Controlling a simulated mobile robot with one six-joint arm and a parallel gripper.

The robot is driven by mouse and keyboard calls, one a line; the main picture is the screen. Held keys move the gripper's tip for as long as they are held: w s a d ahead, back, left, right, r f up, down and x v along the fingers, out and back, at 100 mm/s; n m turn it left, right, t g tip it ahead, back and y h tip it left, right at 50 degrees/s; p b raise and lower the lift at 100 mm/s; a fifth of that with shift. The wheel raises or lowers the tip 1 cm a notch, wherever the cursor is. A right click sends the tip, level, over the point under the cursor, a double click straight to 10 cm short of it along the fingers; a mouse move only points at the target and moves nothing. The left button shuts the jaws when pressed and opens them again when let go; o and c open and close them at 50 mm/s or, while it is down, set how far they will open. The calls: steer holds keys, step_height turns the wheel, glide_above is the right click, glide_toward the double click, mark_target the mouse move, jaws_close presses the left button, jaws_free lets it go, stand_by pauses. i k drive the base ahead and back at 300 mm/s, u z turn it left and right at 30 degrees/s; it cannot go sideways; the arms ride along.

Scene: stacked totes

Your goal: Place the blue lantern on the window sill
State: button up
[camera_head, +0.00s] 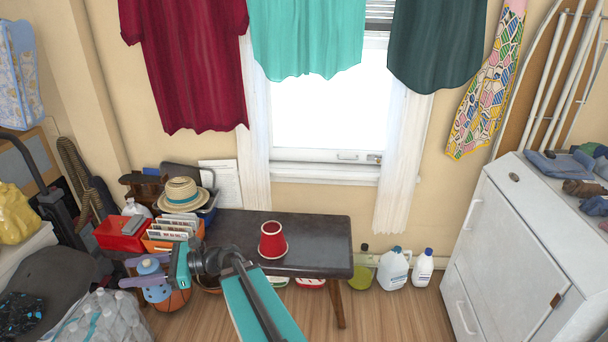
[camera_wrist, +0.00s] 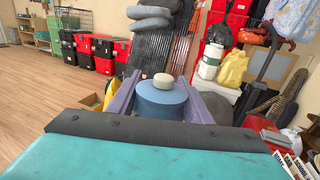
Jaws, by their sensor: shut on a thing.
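The blue lantern (camera_head: 155,285) is held between the purple fingers of my gripper (camera_head: 136,272) at the lower left of the head view. In the wrist view the lantern (camera_wrist: 165,108), with a pale round cap, sits between the two fingers of my gripper (camera_wrist: 163,100), which are shut on it. Its lower part is hidden there behind the gripper body. The window sill (camera_head: 325,172) is the white ledge under the bright window, up and to the right of the lantern. The visible part of the sill looks bare, and white curtains hang at both ends.
A dark bench (camera_head: 320,230) stands below the window with a red cup-shaped object (camera_head: 272,241) on it. A straw hat (camera_head: 183,194), a red box (camera_head: 122,233) and a file holder crowd its left. Jugs (camera_head: 393,268) and a white cabinet (camera_head: 520,250) stand right.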

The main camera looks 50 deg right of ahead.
mark_target(298, 168)
steer(key=k, duration=0.45)
steer(key=u, duration=0.2)
steer(key=i, duration=1.65)
steer(key=z, duration=1.05)
steer(key=i, duration=1.2)
steer(key=z, duration=0.25)
